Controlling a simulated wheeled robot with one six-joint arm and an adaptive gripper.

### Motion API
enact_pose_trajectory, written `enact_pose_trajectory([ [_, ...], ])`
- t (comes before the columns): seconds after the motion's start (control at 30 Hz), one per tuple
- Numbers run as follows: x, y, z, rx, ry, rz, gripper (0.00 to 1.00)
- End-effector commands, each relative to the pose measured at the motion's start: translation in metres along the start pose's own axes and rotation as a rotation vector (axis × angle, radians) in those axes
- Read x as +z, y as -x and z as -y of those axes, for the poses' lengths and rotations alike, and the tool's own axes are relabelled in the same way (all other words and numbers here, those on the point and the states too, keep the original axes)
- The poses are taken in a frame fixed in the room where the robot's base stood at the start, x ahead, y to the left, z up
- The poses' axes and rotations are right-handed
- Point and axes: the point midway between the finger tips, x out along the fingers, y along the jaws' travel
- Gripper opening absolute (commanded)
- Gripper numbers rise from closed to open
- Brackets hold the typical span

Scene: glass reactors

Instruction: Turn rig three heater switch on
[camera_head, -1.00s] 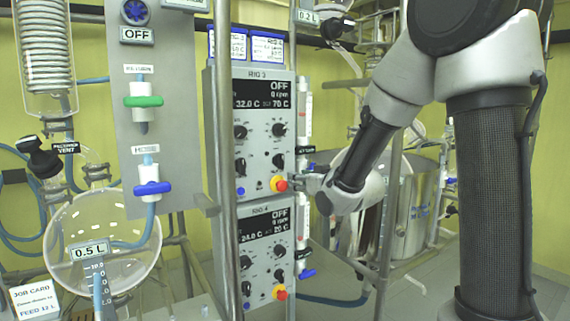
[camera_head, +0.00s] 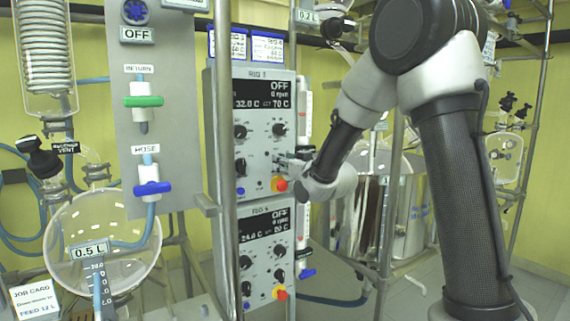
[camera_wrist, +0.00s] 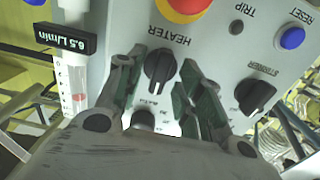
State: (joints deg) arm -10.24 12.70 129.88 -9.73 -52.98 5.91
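The rig three control box (camera_head: 258,90) is the upper of two grey panels in the head view; its display reads OFF, 0 rpm, 32.0 C, set 70 C. My gripper (camera_head: 282,162) is at its lower right, above the red and yellow button (camera_head: 280,184), and hides the knob behind it. In the wrist view, the black heater knob (camera_wrist: 160,65), labelled HEATER, sits between the two open fingers of my gripper (camera_wrist: 160,80). A gap shows on both sides of the knob. Small marks near the knob are too blurred to read.
In the wrist view, the stirrer knob (camera_wrist: 255,95), blue reset button (camera_wrist: 292,38) and red button (camera_wrist: 183,6) lie close by. A flow meter (camera_wrist: 70,42) stands at left. The rig four panel (camera_head: 266,250) is below.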

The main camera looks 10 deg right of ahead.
Motion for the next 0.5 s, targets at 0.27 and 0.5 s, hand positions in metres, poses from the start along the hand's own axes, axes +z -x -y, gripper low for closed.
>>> enact_pose_trajectory([
  [0.27,0.0000,0.0003,0.0000,0.000,0.000,0.000,0.00],
  [0.5,0.0000,0.0004,0.0000,0.000,-0.008,0.000,0.00],
])
